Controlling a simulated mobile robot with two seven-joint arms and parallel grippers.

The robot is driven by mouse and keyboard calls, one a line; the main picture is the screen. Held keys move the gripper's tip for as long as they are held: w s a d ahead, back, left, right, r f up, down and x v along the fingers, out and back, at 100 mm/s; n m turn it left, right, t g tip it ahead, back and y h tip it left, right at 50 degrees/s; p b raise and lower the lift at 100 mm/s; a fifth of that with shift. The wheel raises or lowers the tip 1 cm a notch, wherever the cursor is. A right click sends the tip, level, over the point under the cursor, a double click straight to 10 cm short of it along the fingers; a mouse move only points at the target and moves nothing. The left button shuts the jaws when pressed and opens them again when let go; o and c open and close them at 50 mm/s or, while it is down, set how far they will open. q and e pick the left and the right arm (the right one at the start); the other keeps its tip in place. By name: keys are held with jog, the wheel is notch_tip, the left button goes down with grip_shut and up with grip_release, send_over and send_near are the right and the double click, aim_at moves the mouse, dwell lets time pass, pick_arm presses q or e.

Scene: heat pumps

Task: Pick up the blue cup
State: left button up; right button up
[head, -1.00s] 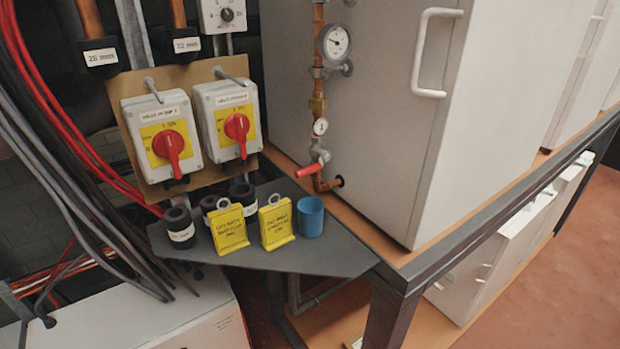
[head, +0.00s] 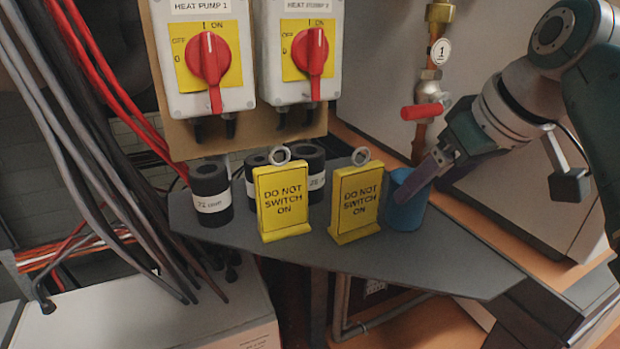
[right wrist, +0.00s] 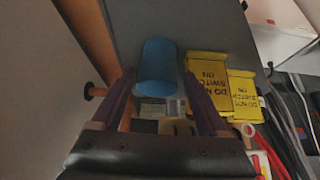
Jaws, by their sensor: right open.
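The blue cup (head: 407,214) stands upright on the dark grey shelf (head: 450,262), right of the yellow signs. It also shows in the right wrist view (right wrist: 158,62). My right gripper (head: 412,186) reaches in from the right in the head view, its fingers tilted down at the cup and partly covering its rim. In the right wrist view the two purple fingers are apart, with the cup between and just beyond their tips. Whether a finger touches the cup I cannot tell. My left gripper is in no view.
Two yellow "DO NOT SWITCH ON" signs (head: 357,203) (head: 283,202) stand left of the cup, the nearer one close to it. Black labelled rolls (head: 210,199) stand further left. A red-handled valve (head: 428,111) on a pipe is above and behind the cup.

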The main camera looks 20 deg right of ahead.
aim_at(407, 203)
jog(key=shift+p+x, duration=0.45)
jog(key=shift+x, duration=2.75)
jog(key=shift+d, duration=0.1)
jog(key=c, duration=1)
jog(key=shift+r, duration=0.15)
